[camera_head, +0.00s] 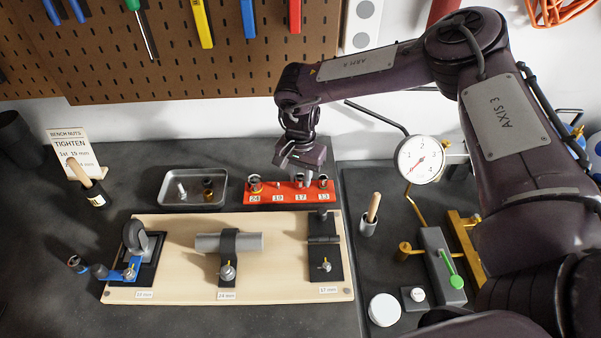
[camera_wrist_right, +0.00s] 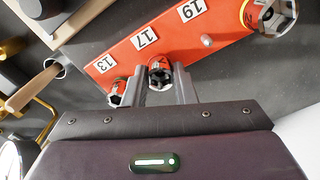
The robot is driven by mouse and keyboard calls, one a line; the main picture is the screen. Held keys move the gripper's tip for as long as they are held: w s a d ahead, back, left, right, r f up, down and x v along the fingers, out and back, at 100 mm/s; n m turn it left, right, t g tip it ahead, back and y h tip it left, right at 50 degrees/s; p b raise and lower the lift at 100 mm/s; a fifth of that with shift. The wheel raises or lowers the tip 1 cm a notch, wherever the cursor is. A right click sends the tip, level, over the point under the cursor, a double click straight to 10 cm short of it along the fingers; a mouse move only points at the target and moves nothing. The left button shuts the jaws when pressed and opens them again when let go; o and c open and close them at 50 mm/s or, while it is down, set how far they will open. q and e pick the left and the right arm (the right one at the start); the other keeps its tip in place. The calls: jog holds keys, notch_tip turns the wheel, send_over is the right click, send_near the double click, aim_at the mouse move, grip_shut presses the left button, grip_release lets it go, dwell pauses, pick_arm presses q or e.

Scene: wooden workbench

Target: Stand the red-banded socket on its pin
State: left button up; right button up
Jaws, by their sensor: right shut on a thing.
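The red socket rail (camera_head: 265,198) lies behind the wooden board, with labels 24, 19, 17 and 13; it also crosses the right wrist view (camera_wrist_right: 112,72). My right gripper (camera_head: 301,174) points down over the rail by the 17 label. Its fingers (camera_wrist_right: 165,88) are shut on a dark socket with a red band (camera_wrist_right: 160,74). The socket is upright or nearly so; whether it is seated on the pin is hidden. The pin by the 19 label (camera_wrist_right: 207,41) is bare. A yellow-banded socket (camera_wrist_right: 272,14) stands at 24. Another socket (camera_wrist_right: 117,92) stands at 13. My left gripper is out of view.
A metal tray (camera_head: 166,189) with small parts lies left of the rail. The wooden board (camera_head: 190,282) with several fixtures is in front. A dial gauge (camera_head: 419,159) and a cup with a wooden handle (camera_head: 368,228) stand right. A pegboard with tools (camera_head: 180,65) is behind.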

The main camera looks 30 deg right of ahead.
jog(key=shift+f, duration=0.2)
dwell(0.6)
jog(key=o, duration=1.1)
notch_tip(320, 180, up, 7)
jog(key=shift+f+b, duration=0.1)
jog(key=shift+b, duration=0.8)
jog(key=shift+r, duration=0.45)
